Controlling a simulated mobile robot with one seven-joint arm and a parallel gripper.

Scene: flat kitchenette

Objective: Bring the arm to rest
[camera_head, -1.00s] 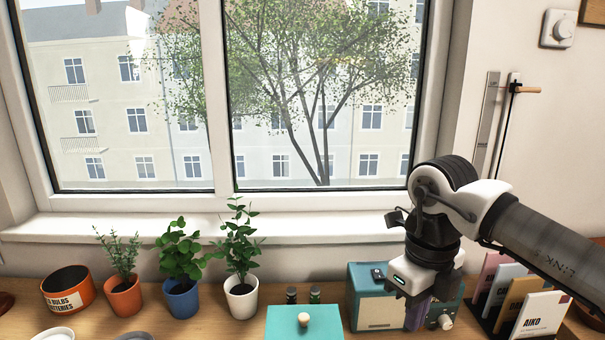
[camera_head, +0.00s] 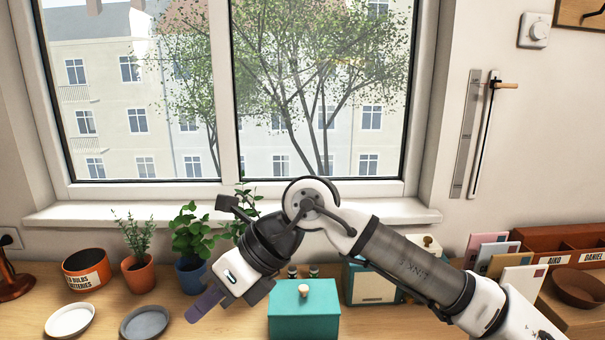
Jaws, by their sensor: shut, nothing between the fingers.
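My arm reaches in from the lower right, bent at an elbow in front of the window sill. My gripper (camera_head: 200,306) points down and to the left, above the counter between the grey dish and the teal box. Its purple-grey fingers are together with nothing seen between them. It appears apart from the things below it, though its exact height is hard to tell. My arm hides the white-potted plant's pot and part of the blue-green radio-like box (camera_head: 372,285).
A teal lidded box (camera_head: 304,317), grey dish (camera_head: 145,323), white dish (camera_head: 70,319), orange tin (camera_head: 86,268) and potted plants (camera_head: 137,240) stand on the counter. Letters (camera_head: 512,284), a wooden sorter (camera_head: 560,240) and a brown bowl (camera_head: 580,287) are at right.

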